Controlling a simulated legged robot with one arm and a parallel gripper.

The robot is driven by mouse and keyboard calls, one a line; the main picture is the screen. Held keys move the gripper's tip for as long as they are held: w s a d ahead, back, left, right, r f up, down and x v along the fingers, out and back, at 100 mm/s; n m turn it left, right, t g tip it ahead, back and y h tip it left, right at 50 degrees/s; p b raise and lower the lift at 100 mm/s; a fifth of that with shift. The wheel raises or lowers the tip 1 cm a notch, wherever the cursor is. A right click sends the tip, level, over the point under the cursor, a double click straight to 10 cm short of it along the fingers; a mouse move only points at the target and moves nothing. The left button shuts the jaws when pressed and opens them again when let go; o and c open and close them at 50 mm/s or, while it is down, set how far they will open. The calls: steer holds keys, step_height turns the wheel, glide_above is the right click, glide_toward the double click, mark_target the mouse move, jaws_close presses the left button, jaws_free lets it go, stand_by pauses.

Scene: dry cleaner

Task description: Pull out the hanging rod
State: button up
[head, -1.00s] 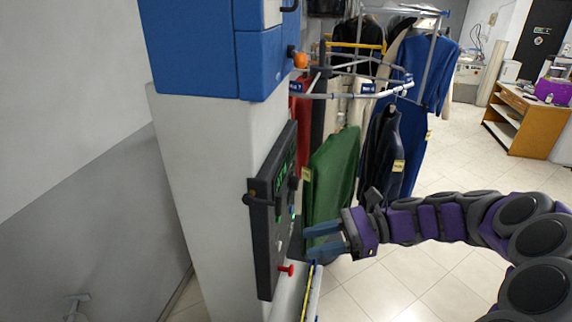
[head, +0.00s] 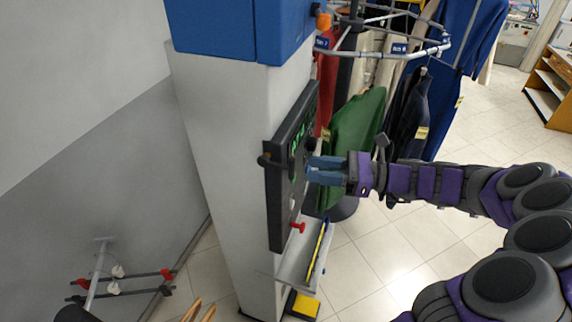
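My gripper (head: 312,171), with two blue fingers, points left toward the dark control panel (head: 290,165) on the white column. The fingers look a little apart, with nothing seen between them. The tips are close to a dark knob (head: 310,145) on the panel's right side; I cannot tell whether they touch. A grey curved hanging rail (head: 375,54) with garments is above and behind the gripper.
A blue box (head: 255,30) sits on the column. A red knob (head: 298,228) sticks out low on the panel. A metal tray (head: 290,265) with a yellow strip is below. A green garment (head: 352,135) hangs behind the gripper. The tiled floor at right is clear.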

mark_target(294, 169)
steer(key=a, duration=0.6)
steer(key=w+a, duration=0.1)
steer(key=a, duration=0.2)
steer(key=d, duration=0.3)
steer(key=shift+d, duration=0.3)
steer(key=shift+c, duration=1.2)
steer(key=shift+s+d+r, duration=0.15)
steer(key=shift+d, duration=0.3)
steer(key=c, duration=0.3)
steer(key=shift+a, duration=0.3)
steer(key=shift+c, duration=0.7)
steer(key=shift+a, duration=0.5)
jaws_close()
